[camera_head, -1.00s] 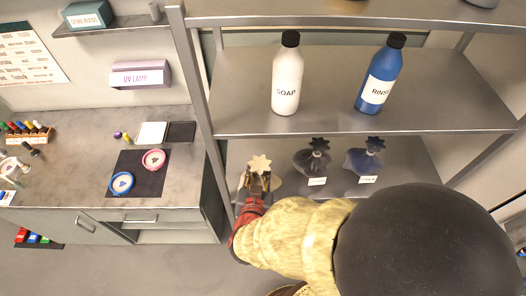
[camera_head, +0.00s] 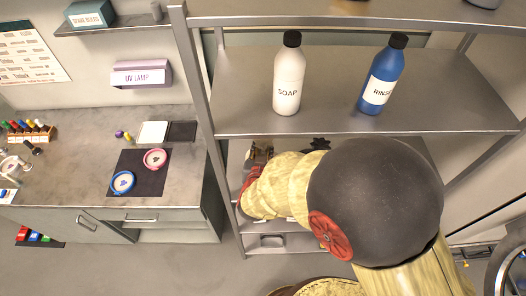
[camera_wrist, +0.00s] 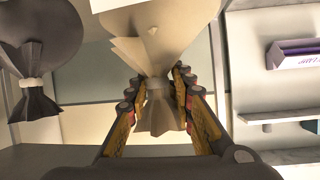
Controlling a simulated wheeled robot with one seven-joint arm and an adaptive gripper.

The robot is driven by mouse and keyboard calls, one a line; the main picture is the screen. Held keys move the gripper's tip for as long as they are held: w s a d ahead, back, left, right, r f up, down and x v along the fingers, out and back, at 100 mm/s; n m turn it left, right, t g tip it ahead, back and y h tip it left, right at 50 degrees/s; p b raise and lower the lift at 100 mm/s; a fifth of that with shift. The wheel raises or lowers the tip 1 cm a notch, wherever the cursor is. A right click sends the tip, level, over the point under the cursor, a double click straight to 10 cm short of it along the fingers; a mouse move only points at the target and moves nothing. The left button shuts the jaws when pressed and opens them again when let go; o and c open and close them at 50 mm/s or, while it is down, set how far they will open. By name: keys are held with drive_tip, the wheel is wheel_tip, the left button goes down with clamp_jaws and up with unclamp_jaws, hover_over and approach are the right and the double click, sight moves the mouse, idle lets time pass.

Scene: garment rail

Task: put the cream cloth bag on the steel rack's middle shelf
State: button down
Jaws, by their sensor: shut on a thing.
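My gripper (camera_wrist: 158,85) is shut on the neck, one finger on each side. In the head view my gripper (camera_head: 258,153) is just under the front edge of the bottle shelf, at the left of the steel rack (camera_head: 190,75). There the bag is hidden by the shelf and my arm. I cannot tell whether its base touches the shelf below.
A dark bag (camera_wrist: 38,60) stands beside the cream one in the wrist view. A white soap bottle (camera_head: 288,78) and a blue rinse bottle (camera_head: 381,78) stand on the shelf above my gripper. A counter (camera_head: 60,170) is left of the rack, below a UV lamp box (camera_head: 141,76).

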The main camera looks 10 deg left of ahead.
drive_tip(key=shift+f, duration=0.85)
drive_tip(key=c, duration=1.6)
unclamp_jaws()
drive_tip(key=shift+o, duration=0.3)
drive_tip(key=v, duration=1.2)
drive_tip(key=shift+p, duration=0.3)
